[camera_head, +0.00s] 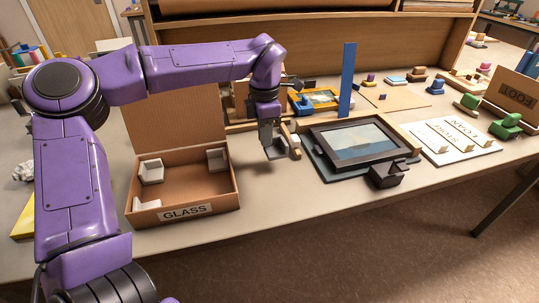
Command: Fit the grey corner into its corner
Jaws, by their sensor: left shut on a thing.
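My left gripper (278,146) points down just right of the cardboard box marked GLASS (232,200). It is shut on a small grey piece, which looks like the grey corner; the fingers hide much of it. It is left of the framed picture (358,141), above or near the table surface. Inside the box, pale corner pieces sit at the far left (151,171), far right (217,159) and near left (146,204). The near right corner of the box shows bare cardboard. My right gripper is not in view.
The box's lid (175,98) stands up behind it. A dark block (388,174) sits at the frame's near right corner. A tall blue upright (347,80) stands behind the frame. A white lettered board (455,141) lies right. The table's front strip is clear.

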